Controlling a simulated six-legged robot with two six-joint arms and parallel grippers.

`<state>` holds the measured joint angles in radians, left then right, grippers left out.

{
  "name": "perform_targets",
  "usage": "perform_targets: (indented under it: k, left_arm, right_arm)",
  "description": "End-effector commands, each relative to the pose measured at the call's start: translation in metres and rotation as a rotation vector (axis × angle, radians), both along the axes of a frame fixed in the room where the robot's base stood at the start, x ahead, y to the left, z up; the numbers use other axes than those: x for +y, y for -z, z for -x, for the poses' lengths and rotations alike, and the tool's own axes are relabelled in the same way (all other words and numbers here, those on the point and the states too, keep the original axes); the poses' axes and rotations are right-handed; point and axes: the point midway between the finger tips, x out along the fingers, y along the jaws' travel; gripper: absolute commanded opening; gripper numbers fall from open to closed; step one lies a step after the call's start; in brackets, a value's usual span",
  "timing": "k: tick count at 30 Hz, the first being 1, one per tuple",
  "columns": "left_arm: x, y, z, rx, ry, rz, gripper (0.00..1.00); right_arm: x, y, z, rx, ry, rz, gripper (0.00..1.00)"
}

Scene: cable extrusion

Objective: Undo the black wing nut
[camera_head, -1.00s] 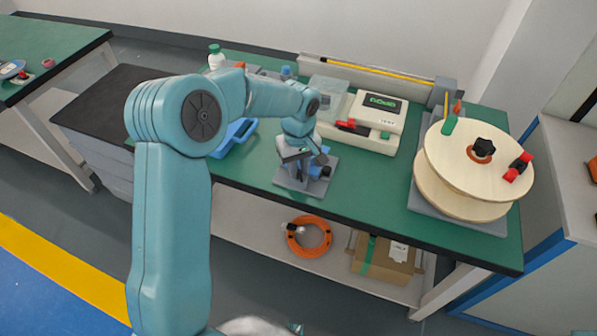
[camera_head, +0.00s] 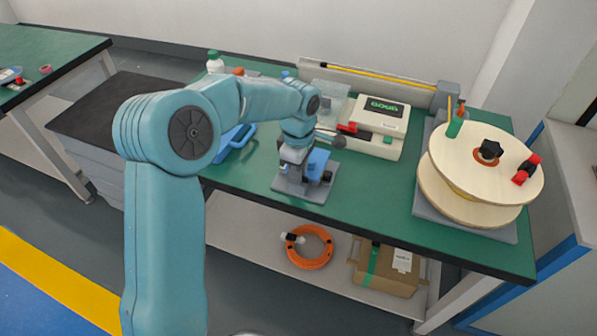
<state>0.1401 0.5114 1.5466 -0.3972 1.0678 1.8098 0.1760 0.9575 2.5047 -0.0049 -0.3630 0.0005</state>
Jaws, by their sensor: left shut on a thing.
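The black wing nut (camera_head: 490,149) sits at the hub of the pale wooden spool (camera_head: 455,172) at the right, on a brown-orange washer. My left gripper (camera_head: 293,157) is far to the left of it, pointing down over the blue bench device (camera_head: 318,165) on its grey base plate. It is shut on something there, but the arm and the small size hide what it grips. My right gripper is not in view.
A beige instrument (camera_head: 378,127) with a lit display stands between device and spool. A red clip (camera_head: 527,169) and a green-handled piece (camera_head: 455,125) are on the spool. An orange cable coil (camera_head: 309,247) and a cardboard box (camera_head: 385,268) lie on the lower shelf.

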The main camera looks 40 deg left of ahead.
Motion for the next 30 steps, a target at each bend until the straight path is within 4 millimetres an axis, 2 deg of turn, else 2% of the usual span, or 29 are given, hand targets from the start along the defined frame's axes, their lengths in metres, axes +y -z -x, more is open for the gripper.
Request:
perform_targets:
  k: [20,21,23,24,30]
  left_arm:
    - [0.002,-0.0018,-0.0006,-0.004,-0.064,-0.004,0.0]
    - [0.002,-0.0019,-0.0007,-0.004,-0.064,-0.004,0.24]
    - [0.0018,-0.0017,-0.0006,-0.004,-0.064,-0.004,0.44]
    - [0.0016,-0.0015,-0.0005,-0.003,-0.064,-0.004,0.47]
    - [0.0009,-0.0008,-0.0002,-0.002,-0.063,-0.002,0.47]
  right_arm:
    - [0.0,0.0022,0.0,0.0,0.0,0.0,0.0]
    - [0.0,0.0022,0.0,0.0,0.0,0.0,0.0]
    - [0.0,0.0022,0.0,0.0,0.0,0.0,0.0]
    - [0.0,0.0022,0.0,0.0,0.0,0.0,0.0]
    - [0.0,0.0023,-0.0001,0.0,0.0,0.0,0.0]
